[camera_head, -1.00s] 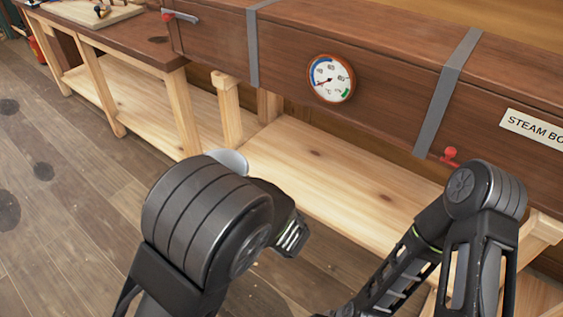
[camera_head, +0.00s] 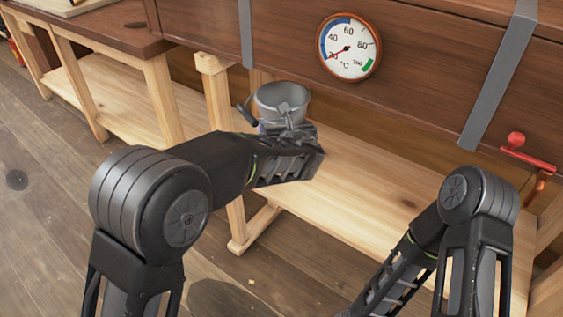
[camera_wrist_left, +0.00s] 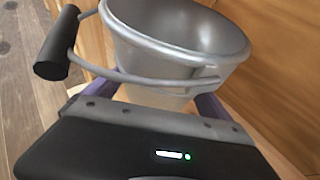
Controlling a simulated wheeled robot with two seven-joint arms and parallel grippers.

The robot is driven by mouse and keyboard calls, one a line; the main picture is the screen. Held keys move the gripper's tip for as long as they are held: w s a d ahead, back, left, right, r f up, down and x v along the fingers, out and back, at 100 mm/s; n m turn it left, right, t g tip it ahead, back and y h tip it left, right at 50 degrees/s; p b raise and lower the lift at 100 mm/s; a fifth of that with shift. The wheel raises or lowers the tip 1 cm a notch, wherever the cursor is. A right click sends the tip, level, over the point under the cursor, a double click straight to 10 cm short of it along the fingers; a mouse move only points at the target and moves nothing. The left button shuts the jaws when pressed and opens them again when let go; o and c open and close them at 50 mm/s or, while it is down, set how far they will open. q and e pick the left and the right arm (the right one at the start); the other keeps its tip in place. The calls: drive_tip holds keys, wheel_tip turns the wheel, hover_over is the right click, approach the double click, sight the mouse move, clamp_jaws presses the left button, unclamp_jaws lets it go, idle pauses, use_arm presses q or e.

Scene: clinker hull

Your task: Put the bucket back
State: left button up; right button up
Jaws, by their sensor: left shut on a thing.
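The bucket (camera_head: 282,103) is a small grey metal pail, upright and open at the top, in front of the steam box in the head view. It fills the upper middle of the left wrist view (camera_wrist_left: 180,70), with its wire handle and black grip hanging to the left side. My left gripper (camera_head: 287,133) is shut on the bucket, its fingers on either side of the lower wall. The bucket appears just above the shelf; its base is hidden by my gripper. My right arm shows at the right of the head view, but its gripper is out of the frame.
The brown steam box (camera_head: 290,40) with a round dial (camera_head: 349,47) and red valve (camera_head: 516,140) runs along the back. Below it the pale wooden shelf (camera_head: 375,190) is clear. A wooden post (camera_head: 216,100) stands left of the bucket. A workbench (camera_head: 95,30) is at the left.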

use_arm(q)
drive_tip(key=shift+f+b, duration=0.85)
drive_tip(key=shift+f, duration=1.6)
drive_tip(key=shift+f+b, duration=0.85)
drive_tip(key=shift+f, duration=1.65)
drive_tip(key=shift+f, duration=0.1)
drive_tip(key=o, duration=1.5)
drive_tip(key=shift+f, duration=0.15)
drive_tip(key=shift+o, duration=0.5)
